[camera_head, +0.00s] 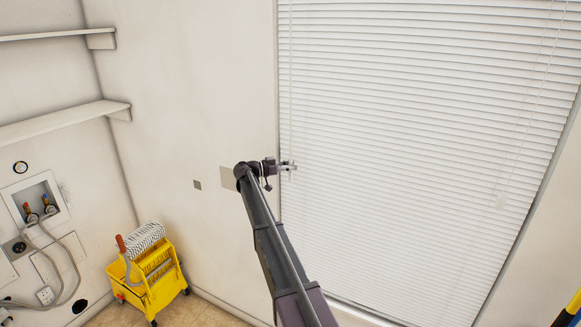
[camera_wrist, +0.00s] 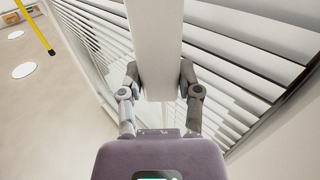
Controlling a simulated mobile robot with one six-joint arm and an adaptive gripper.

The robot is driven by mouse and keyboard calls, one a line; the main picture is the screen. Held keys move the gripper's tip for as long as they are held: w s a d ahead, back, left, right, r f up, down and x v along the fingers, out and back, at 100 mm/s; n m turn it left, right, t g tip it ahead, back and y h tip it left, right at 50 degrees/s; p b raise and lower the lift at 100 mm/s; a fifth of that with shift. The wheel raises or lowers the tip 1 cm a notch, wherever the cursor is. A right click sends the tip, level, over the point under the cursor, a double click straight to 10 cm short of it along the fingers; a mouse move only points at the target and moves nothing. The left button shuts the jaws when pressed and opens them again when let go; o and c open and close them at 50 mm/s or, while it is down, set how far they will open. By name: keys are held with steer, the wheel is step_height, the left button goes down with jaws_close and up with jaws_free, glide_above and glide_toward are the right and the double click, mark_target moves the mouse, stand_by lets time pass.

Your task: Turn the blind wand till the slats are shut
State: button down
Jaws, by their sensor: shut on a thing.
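The white blind (camera_head: 420,130) covers the window, with narrow tilted slats. Its slats show in the wrist view (camera_wrist: 235,65) with dark gaps between them, so they look partly open there. The white wand (camera_wrist: 155,45) runs upright between my fingers in the wrist view. In the head view the wand (camera_head: 291,90) is a thin pale line along the blind's left edge. My gripper (camera_wrist: 158,80) is shut on the wand, with one finger on each side. In the head view my gripper (camera_head: 288,166) is small at the blind's left edge.
A yellow mop bucket (camera_head: 158,290) with a wringer stands on the floor at lower left. Shelves (camera_head: 65,122) and a hose box (camera_head: 35,200) are on the left wall. Thin cords (camera_head: 535,90) hang at the blind's right. A yellow pole (camera_wrist: 35,28) shows in the wrist view.

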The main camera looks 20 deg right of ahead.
steer(key=shift+c, duration=1.4)
jaws_free()
steer(key=shift+a, duration=0.1)
steer(key=w+a, duration=0.1)
steer(key=a, duration=1)
steer(key=shift+w+a, duration=0.3)
steer(key=shift+w, duration=0.05)
steer(key=shift+s, duration=0.1)
